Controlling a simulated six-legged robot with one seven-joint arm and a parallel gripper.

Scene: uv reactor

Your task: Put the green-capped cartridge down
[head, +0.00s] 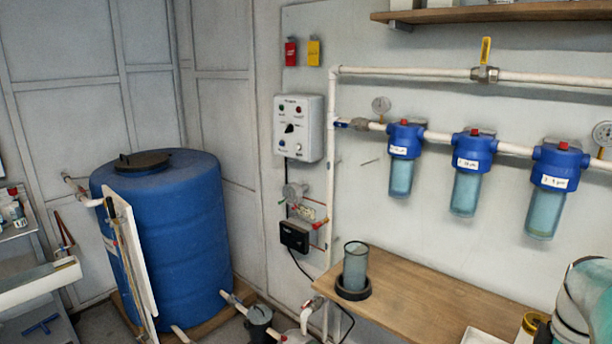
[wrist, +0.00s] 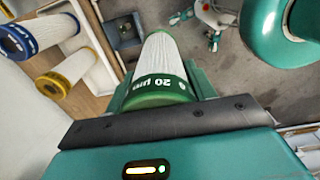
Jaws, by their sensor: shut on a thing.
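The green-capped cartridge (wrist: 162,68) shows in the wrist view, a white pleated cylinder with a green end cap marked "20 µm". My gripper (wrist: 162,88) is shut on it, with the green cap towards the wrist camera and the white body pointing away. The jaws are partly hidden behind the dark plate of the wrist. In the head view the cartridge and gripper tips are not visible; only part of my arm shows at the lower right.
A blue-capped cartridge (wrist: 35,35) and a yellow-capped cartridge (wrist: 75,72) are at the left in the wrist view. The wooden bench (head: 425,300) holds a clear cup (head: 355,265) in a black ring. Its middle is clear. Three blue filter housings hang above, including one (head: 470,165).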

